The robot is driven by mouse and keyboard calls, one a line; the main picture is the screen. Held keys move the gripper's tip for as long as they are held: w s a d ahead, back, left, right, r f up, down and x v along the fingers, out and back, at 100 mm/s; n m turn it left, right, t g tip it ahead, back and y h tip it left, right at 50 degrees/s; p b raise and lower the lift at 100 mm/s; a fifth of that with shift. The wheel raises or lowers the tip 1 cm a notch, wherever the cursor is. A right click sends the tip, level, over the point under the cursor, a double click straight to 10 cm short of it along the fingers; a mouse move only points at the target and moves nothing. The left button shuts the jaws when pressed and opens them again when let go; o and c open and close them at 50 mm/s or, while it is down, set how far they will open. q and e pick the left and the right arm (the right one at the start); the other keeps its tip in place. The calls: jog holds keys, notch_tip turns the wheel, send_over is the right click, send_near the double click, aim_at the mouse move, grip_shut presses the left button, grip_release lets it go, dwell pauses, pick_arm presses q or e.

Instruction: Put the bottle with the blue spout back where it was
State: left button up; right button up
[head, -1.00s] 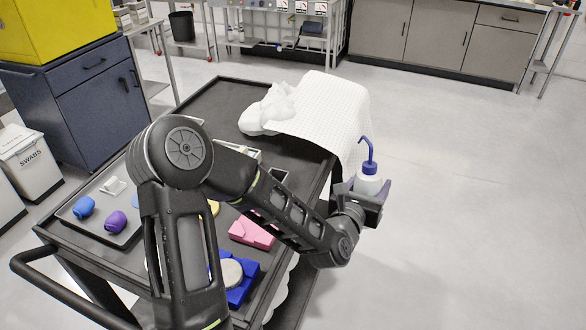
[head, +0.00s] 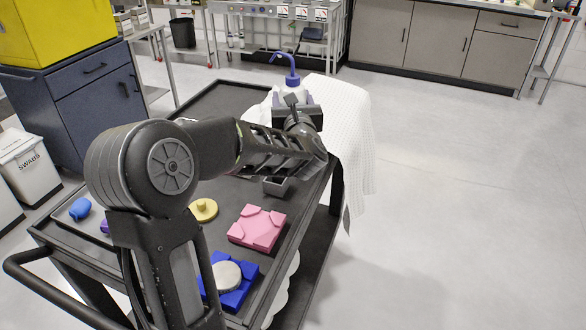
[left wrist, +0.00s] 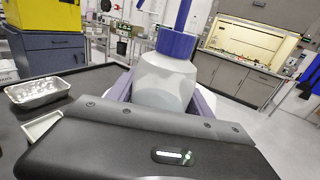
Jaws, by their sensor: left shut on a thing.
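The bottle with the blue spout (head: 291,87) is white with a blue cap and a bent blue tube. My left gripper (head: 296,108) is shut on it and holds it upright over the far part of the cart, in front of the white cloth. In the left wrist view the bottle (left wrist: 165,80) stands between the fingers of my left gripper (left wrist: 160,100), its tube cut off by the top edge. The bottle's base is hidden in the head view. My right gripper is not in view.
The dark cart (head: 222,100) carries a pink block (head: 257,229), a blue block with a pale disc (head: 229,277), a yellow knobbed piece (head: 204,209) and a white cloth (head: 345,130) over its right edge. A metal tray (left wrist: 38,92) shows in the left wrist view. Floor at right is clear.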

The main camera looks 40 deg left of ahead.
pick_arm(q)
jog(key=shift+f, duration=3.1)
jog(key=shift+f+p, duration=0.4)
jog(key=shift+f, duration=1.55)
jog(key=o, duration=1.1)
jog(key=shift+f, duration=0.1)
jog(key=shift+c, duration=0.2)
